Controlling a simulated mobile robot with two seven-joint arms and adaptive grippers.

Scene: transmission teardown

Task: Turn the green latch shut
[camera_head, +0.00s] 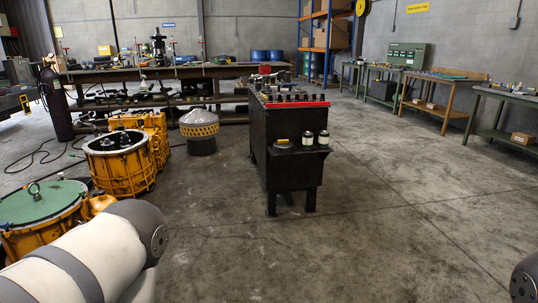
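I cannot make out a green latch in this view. A yellow-orange housing (40,232) stands at the left with a flat green lid (38,202) on top. A small ring-like fitting stands up from the lid. My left arm comes in at the bottom left and hides the lower part of this housing. Only a bit of my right arm shows at the bottom right corner. Neither gripper is in view.
An open yellow housing (120,173) stands behind the lidded one, with another yellow casing (140,128) beyond. A black workbench (290,165) stands in the middle. The concrete floor (400,220) at the right is clear.

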